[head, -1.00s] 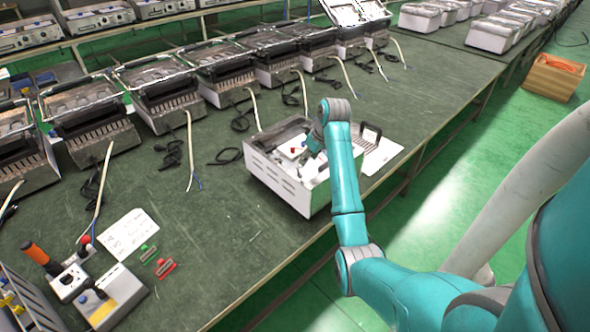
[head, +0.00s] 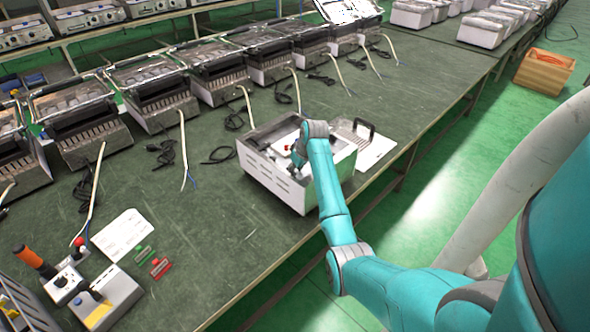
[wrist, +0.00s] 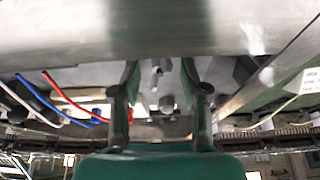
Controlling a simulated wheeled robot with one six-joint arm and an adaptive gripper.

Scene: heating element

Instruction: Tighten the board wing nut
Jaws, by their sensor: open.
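The open white metal housing (head: 272,178) stands on the green bench, and my arm reaches over and into it. My gripper (head: 297,165) is inside the housing in the head view, partly hidden by my own arm. In the wrist view my gripper (wrist: 158,80) is open, with its two dark fingers on either side of a small metal stud or fitting (wrist: 157,72). A rounded grey piece (wrist: 167,104) shows just below it between the fingers. I cannot tell which of these is the board wing nut. Nothing is visibly held.
Red and blue wires (wrist: 70,100) run at the left inside the housing. A black-handled part and a white sheet (head: 375,152) lie to its right. Finished-looking units line the bench's back.

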